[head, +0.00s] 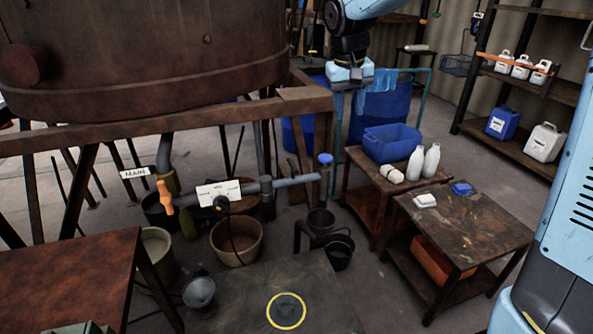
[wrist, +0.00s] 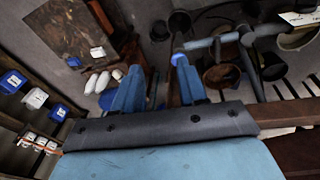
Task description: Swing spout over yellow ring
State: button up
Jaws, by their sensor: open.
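The spout is a grey pipe (head: 292,181) running right from the valve below the rusty vat, with a blue-capped upright end (head: 325,159). My gripper (head: 348,78) is above and behind the spout in the head view. In the wrist view my open gripper (wrist: 155,72) is empty, and the blue cap (wrist: 179,59) appears close to the right fingertip. The depth gap is unclear.
An orange-handled valve (head: 164,196) and a white tag (head: 218,193) are on the pipe. Several buckets stand below. A small table with a blue bin (head: 392,143) and white bottles is at right, beside a low table (head: 465,230).

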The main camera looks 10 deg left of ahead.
jog(key=n+g+h, duration=0.1)
jog(key=n, duration=0.1)
send_over(294, 167)
jog(key=a, duration=0.2)
notch_tip(294, 167, down, 11)
jog(key=f, duration=0.4)
jog(key=d+f, duration=0.1)
jog(key=f, duration=0.4)
jog(key=d+f, duration=0.1)
jog(key=f, duration=0.3)
jog(key=shift+w+d+f, duration=0.1)
jog(key=shift+w+f, duration=0.05)
jog(key=shift+f, duration=0.05)
jog(key=shift+c, duration=0.3)
grip_shut()
jog(key=shift+d, duration=0.2)
jog(key=shift+a+m, duration=0.15)
jog(key=shift+m, duration=0.15)
